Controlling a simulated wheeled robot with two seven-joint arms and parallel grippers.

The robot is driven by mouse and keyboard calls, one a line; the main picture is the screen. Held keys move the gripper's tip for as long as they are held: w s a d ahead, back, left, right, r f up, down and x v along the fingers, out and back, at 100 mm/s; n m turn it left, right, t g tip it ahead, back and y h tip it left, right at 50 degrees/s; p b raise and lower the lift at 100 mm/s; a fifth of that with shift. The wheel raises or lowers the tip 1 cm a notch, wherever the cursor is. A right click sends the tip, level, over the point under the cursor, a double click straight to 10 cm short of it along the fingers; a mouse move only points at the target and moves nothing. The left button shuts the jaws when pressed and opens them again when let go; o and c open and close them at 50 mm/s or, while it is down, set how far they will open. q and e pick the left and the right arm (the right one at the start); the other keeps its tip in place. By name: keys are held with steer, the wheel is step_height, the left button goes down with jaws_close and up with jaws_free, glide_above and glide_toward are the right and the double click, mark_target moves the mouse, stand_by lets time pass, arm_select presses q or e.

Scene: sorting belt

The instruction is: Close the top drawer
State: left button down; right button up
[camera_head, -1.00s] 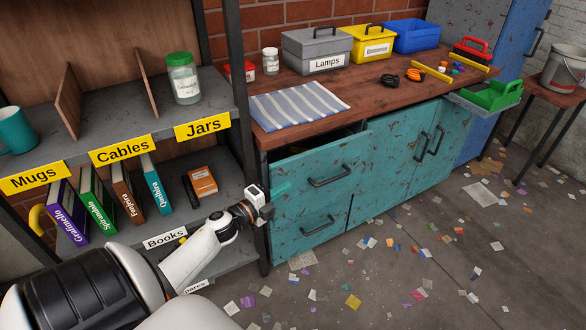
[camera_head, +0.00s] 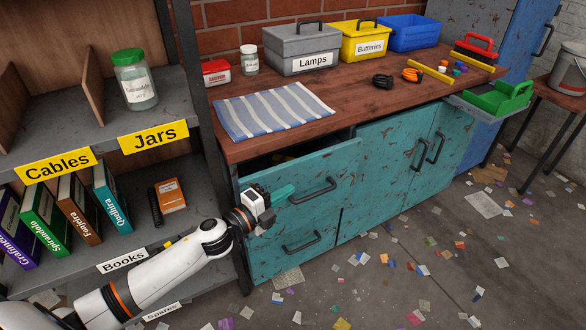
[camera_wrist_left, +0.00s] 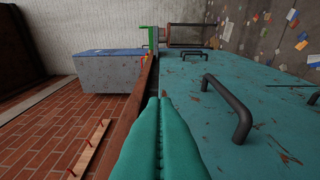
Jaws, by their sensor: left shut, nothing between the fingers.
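The top drawer (camera_head: 302,187) of the teal cabinet (camera_head: 380,170) stands partly open, with a dark gap behind its front. Its black handle (camera_head: 313,191) faces outward and also shows in the left wrist view (camera_wrist_left: 232,108). My left gripper (camera_head: 284,192) is shut and empty, just in front of the left part of the drawer front, left of the handle. In the left wrist view its teal fingers (camera_wrist_left: 159,115) lie together near the drawer's top edge; whether they touch it I cannot tell. My right gripper is out of view.
A dark shelf unit (camera_head: 200,125) with books and a jar stands close on the left. The wooden worktop (camera_head: 350,110) above holds a striped cloth (camera_head: 272,111) and toolboxes. Paper scraps litter the otherwise open floor (camera_head: 420,250) at right.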

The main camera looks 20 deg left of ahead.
mark_target(291, 166)
arm_select(q)
steer(key=w, duration=0.5)
steer(key=w+b, duration=0.1)
steer(key=w, duration=0.2)
steer(key=shift+w+d+f, duration=0.1)
steer(key=shift+w+d, duration=0.15)
steer(key=shift+d, duration=0.15)
steer(key=shift+w+a, duration=0.35)
steer(key=shift+a, duration=0.15)
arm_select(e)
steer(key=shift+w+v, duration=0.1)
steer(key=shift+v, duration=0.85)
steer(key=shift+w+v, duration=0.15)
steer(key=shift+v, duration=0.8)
arm_select(q)
steer(key=shift+w+a, duration=0.7)
steer(key=shift+a, duration=0.2)
steer(key=shift+w+a, duration=0.1)
steer(key=shift+a, duration=0.05)
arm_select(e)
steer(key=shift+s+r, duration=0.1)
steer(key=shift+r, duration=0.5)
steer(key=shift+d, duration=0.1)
